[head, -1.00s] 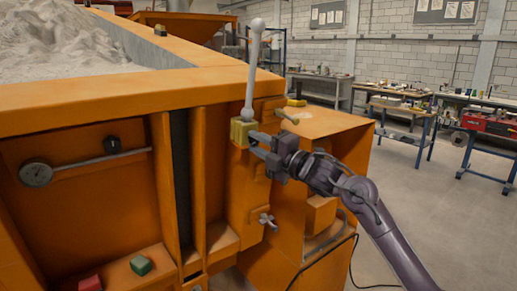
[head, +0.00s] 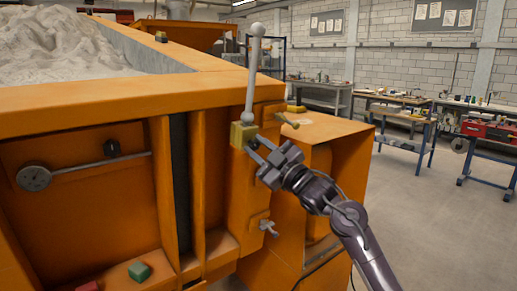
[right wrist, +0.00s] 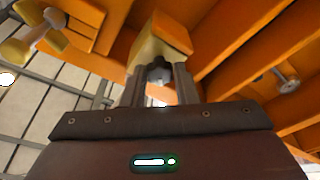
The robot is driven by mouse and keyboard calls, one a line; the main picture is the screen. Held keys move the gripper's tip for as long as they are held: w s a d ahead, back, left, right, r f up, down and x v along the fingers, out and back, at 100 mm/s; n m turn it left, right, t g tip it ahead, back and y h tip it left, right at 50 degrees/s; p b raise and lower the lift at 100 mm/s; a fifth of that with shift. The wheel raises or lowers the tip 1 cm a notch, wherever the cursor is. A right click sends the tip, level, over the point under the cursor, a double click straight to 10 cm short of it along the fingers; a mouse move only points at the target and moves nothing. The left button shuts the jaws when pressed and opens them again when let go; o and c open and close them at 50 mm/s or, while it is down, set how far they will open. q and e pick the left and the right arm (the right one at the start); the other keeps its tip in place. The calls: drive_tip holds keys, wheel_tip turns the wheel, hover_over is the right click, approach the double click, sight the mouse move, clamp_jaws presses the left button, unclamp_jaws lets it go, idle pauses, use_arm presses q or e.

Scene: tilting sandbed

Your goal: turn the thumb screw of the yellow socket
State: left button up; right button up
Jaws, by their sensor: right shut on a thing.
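The yellow socket (head: 243,134) sits on the orange frame's corner post in the head view. A grey rod (head: 252,75) with a ball top stands in it, nearly upright. My right gripper (head: 257,148) is at the socket's lower right side, its fingers pointing up-left to it. In the right wrist view the socket (right wrist: 163,42) lies just beyond the fingertips. The dark thumb screw (right wrist: 159,72) is between the two fingers, and the right gripper (right wrist: 159,88) is shut on it. In the head view the fingers mostly hide the screw. My left gripper is not in view.
The orange sandbed (head: 110,94) fills the left. A small lever (head: 288,119) sticks out right of the socket, and a wing-shaped clamp (head: 268,227) sits below my gripper. An orange cabinet (head: 335,130) stands close behind my arm. Open floor lies to the right.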

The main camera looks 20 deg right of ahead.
drive_tip(key=m+h, duration=0.1)
drive_tip(key=m, duration=0.2)
drive_tip(key=m+t+p, duration=0.1)
drive_tip(key=m, duration=0.3)
drive_tip(key=shift+h, duration=0.4)
drive_tip(key=shift+f+m, duration=0.1)
drive_tip(key=shift+m, duration=0.3)
drive_tip(key=o, duration=0.9)
drive_tip(key=b+v, duration=0.2)
drive_tip(key=v, duration=0.5)
drive_tip(key=shift+s+f+b, duration=0.25)
drive_tip(key=shift+s+b, duration=0.05)
drive_tip(key=shift+b, duration=0.1)
drive_tip(key=shift+d, duration=0.1)
